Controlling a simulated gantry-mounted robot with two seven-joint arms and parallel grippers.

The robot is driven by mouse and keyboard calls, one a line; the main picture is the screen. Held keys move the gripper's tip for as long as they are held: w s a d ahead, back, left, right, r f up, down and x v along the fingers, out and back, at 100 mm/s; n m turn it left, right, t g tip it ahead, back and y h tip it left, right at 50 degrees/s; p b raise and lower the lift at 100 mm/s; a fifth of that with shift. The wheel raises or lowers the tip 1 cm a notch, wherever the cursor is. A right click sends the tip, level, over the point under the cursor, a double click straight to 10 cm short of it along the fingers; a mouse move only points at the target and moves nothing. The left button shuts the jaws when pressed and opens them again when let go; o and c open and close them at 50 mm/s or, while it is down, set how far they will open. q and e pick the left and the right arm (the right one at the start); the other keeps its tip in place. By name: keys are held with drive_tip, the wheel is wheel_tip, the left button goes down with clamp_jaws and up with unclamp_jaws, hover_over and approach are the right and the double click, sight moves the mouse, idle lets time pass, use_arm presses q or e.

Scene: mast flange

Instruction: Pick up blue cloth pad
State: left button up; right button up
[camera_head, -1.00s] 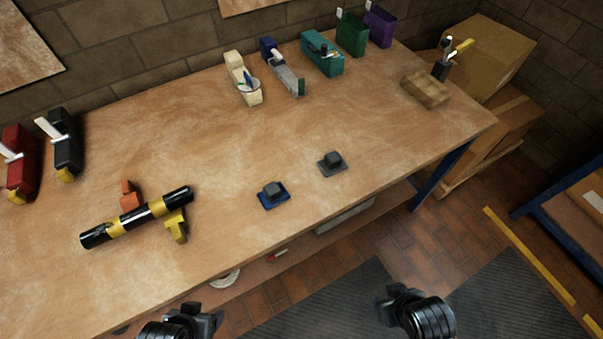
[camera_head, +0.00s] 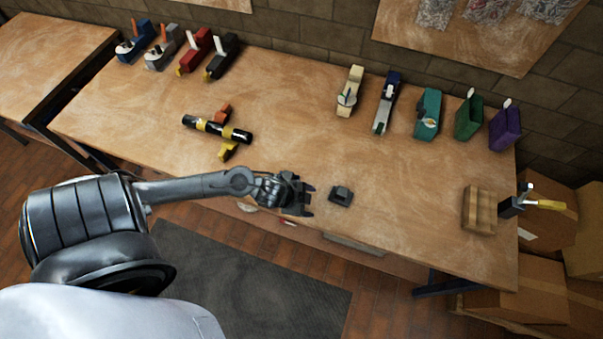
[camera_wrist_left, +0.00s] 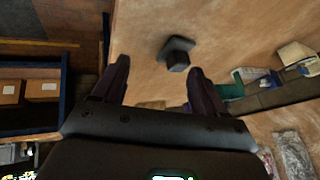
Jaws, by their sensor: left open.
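The blue cloth pad is not visible in the head view now; my left gripper (camera_head: 308,200) covers the area left of the dark grey pad. That grey pad (camera_head: 341,193) lies on the workbench just right of my left fingertips, with a dark block on it. My left gripper is open, its fingers pointing right. In the left wrist view the open fingers (camera_wrist_left: 160,66) have nothing between them. A dark pad with a block (camera_wrist_left: 177,52) shows beyond them; it looks grey. My right gripper is not in view.
A black tube with yellow bands (camera_head: 217,129) lies left of my gripper between orange and yellow pieces. Several coloured holders line the back of the workbench (camera_head: 300,130). A wooden block (camera_head: 479,210) sits at the right end.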

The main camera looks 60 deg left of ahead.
use_arm(q)
drive_tip(key=a+m+g+h, duration=0.1)
drive_tip(key=a, duration=0.7)
drive_tip(key=g+h, duration=0.1)
drive_tip(key=g, duration=0.1)
approach(287, 175)
drive_tip(key=x, duration=0.2)
drive_tip(key=b+x, duration=0.1)
drive_tip(key=x, duration=0.1)
drive_tip(key=shift+w+a+f, duration=0.1)
drive_tip(key=shift+w+a, duration=0.1)
drive_tip(key=shift+w, duration=0.05)
drive_tip(key=shift+g, duration=0.3)
drive_tip(key=shift+d+b+x, duration=0.15)
drive_tip(key=shift+x, duration=1.4)
drive_tip(key=shift+d+b+x, duration=0.15)
drive_tip(key=shift+x, duration=1.35)
drive_tip(key=shift+s, duration=0.15)
drive_tip(key=shift+c, duration=0.3)
drive_tip(key=c, duration=1)
